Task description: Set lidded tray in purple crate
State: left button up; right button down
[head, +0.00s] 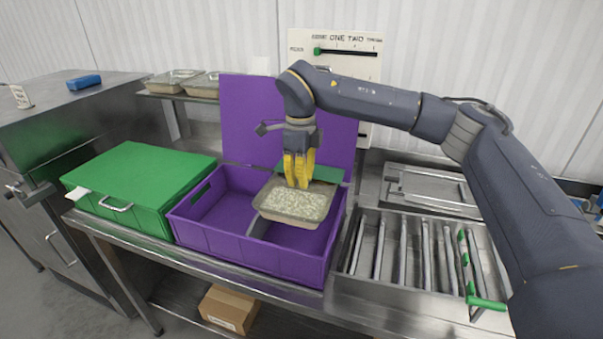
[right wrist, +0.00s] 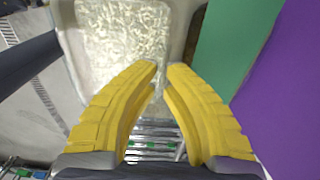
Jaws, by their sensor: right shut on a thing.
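The tray (head: 292,203) is a shallow rectangular container of pale rice grains. In the head view it is over the right part of the open purple crate (head: 255,258), and I cannot tell if it touches the crate. Its lid is not clearly distinguishable. My right gripper (head: 298,184) has yellow fingers pointing down, shut on the tray near its back edge. In the right wrist view the fingertips (right wrist: 161,68) are close together beside the rice-filled tray (right wrist: 125,45); the exact contact is unclear. My left gripper is not in view.
The purple crate's lid (head: 245,115) stands upright behind it. A green panel (head: 327,173) lies behind the tray. A closed green crate (head: 140,180) is at left, a roller rack (head: 400,250) at right. More trays (head: 173,82) sit on a back shelf.

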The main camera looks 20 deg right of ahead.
jog(key=shift+f, duration=6.75)
jog(key=shift+f, duration=0.6)
jog(key=c, duration=0.9)
grip_release()
jog(key=shift+r, duration=3.95)
